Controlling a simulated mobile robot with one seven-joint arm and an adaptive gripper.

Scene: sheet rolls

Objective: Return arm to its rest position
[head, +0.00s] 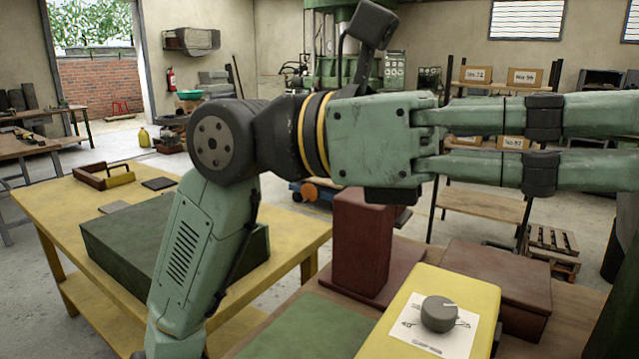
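My arm rises from the bottom left and bends at a dark round joint. It then runs level across the upper middle to the right. My gripper (590,143) is at its end, with two green fingers, one above the other, pointing right. A narrow gap shows between the fingers. Their tips run to or past the right edge, so I cannot tell whether it is open or shut. No held thing shows in the visible part of the gap.
A yellow box with a grey knob (439,313) stands in front, below the gripper. A dark red upright block (362,245) and a low dark red box (497,283) are behind it. A yellow table (48,212) bears a dark green block (125,243). Shelves (480,206) stand behind the fingers.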

